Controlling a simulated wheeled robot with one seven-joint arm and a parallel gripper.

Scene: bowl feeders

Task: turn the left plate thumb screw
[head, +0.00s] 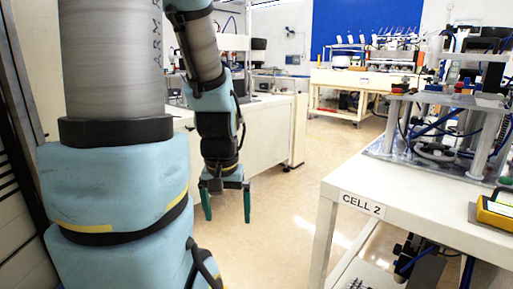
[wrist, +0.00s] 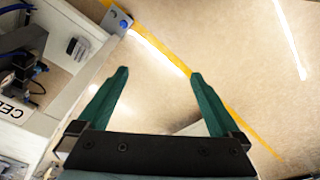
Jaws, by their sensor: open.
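My gripper (head: 227,205) hangs pointing down over the open floor, left of the CELL 2 bench. Its two green fingers are apart with nothing between them, and the wrist view also shows the open gripper (wrist: 160,88) against bare floor. The feeder fixture (head: 440,130) with plates and metal posts stands on the bench at the right, well away from my gripper. I cannot make out the left plate thumb screw in either view; the fixture is small and partly cut off by the right edge.
The white CELL 2 bench (head: 400,218) fills the right side, with a yellow device (head: 495,213) on its top. A white counter (head: 262,135) runs behind my gripper. Another equipment bench (head: 365,82) stands at the back. The floor (head: 300,200) between is clear.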

